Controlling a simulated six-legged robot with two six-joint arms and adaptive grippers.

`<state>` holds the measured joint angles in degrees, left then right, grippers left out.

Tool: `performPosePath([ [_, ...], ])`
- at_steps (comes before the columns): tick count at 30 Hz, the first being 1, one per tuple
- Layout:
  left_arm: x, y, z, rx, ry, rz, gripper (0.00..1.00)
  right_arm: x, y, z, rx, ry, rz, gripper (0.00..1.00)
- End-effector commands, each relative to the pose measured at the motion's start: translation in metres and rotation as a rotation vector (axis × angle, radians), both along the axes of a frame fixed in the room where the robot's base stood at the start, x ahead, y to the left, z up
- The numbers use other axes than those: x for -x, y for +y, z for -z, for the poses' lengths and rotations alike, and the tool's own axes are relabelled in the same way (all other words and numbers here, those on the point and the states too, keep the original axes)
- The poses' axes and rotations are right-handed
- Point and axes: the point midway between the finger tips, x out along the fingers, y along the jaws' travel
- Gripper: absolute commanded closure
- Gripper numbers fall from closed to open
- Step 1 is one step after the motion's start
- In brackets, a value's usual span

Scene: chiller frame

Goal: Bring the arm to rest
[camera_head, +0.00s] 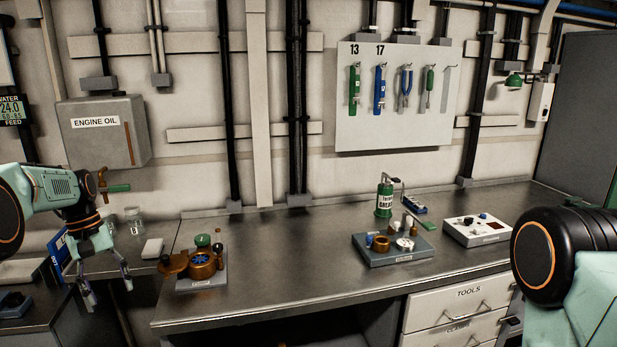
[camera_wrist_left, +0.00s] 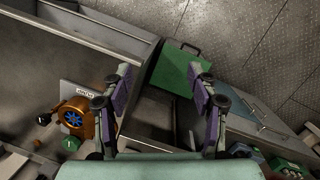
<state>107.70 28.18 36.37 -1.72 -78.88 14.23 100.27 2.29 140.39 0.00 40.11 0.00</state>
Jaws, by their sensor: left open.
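My left gripper (camera_head: 106,292) hangs from the left arm at the left of the head view, fingers pointing down. It is open and empty, over the gap at the left end of the metal workbench (camera_head: 300,290). In the left wrist view, the spread fingers of my left gripper (camera_wrist_left: 163,90) have nothing between them. Below them are a green panel with a handle (camera_wrist_left: 178,72) and a dark recess. Part of my right arm shows at the right of the head view, but its gripper is out of view.
A copper-coloured pump (camera_head: 200,262) sits on the bench right of my left gripper. A parts tray (camera_head: 395,250), a green grease can (camera_head: 384,200) and a white control box (camera_head: 477,230) stand further right. The bench front is clear. An engine oil tank (camera_head: 104,130) hangs behind the left arm.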

Motion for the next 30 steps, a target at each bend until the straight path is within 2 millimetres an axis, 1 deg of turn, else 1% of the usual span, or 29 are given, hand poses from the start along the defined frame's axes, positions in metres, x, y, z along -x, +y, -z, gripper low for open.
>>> performPosePath([
  [4, -0.012, 0.000, 0.025, -0.031, -0.078, 0.017, 0.41, 0.000, 0.000, 0.000, 0.000, 0.000, 0.000, 0.67],
  [7, -0.018, -0.006, 0.049, -0.058, -0.137, 0.040, 0.41, 0.000, 0.000, 0.001, 0.000, 0.000, 0.000, 0.67],
  [11, -0.019, -0.025, 0.095, -0.094, -0.215, 0.085, 0.41, 0.000, 0.000, 0.007, 0.000, 0.000, 0.000, 0.67],
  [12, -0.018, -0.032, 0.111, -0.106, -0.236, 0.101, 0.41, 0.000, 0.000, 0.010, 0.000, 0.000, 0.000, 0.67],
  [14, -0.014, -0.045, 0.134, -0.122, -0.266, 0.127, 0.41, 0.000, 0.000, 0.015, 0.000, 0.000, 0.000, 0.67],
  [15, -0.009, -0.053, 0.150, -0.132, -0.285, 0.144, 0.41, 0.000, 0.000, 0.018, 0.000, 0.000, 0.000, 0.67],
  [17, 0.000, -0.067, 0.174, -0.145, -0.309, 0.171, 0.41, 0.000, 0.000, 0.024, 0.000, 0.000, 0.000, 0.67],
  [18, 0.008, -0.077, 0.189, -0.154, -0.324, 0.189, 0.41, 0.000, 0.000, 0.028, 0.000, 0.000, 0.000, 0.67],
  [21, 0.031, -0.101, 0.225, -0.172, -0.355, 0.234, 0.41, 0.000, 0.000, 0.039, 0.000, 0.000, 0.000, 0.67],
  [23, 0.047, -0.115, 0.244, -0.182, -0.370, 0.262, 0.41, 0.000, 0.000, 0.045, 0.000, 0.000, 0.000, 0.67],
  [24, 0.059, -0.124, 0.256, -0.187, -0.377, 0.279, 0.41, 0.000, 0.000, 0.050, 0.000, 0.000, 0.000, 0.67],
  [26, 0.078, -0.138, 0.272, -0.194, -0.387, 0.306, 0.41, 0.000, 0.000, 0.057, 0.000, 0.000, 0.000, 0.67],
  [27, 0.092, -0.146, 0.283, -0.199, -0.391, 0.324, 0.41, 0.000, 0.000, 0.062, 0.000, 0.000, 0.000, 0.67],
  [29, 0.114, -0.159, 0.297, -0.204, -0.395, 0.351, 0.41, 0.000, 0.000, 0.069, 0.000, 0.000, 0.000, 0.67],
  [30, 0.129, -0.167, 0.306, -0.206, -0.396, 0.369, 0.41, 0.000, 0.000, 0.074, 0.000, 0.000, 0.000, 0.67],
])
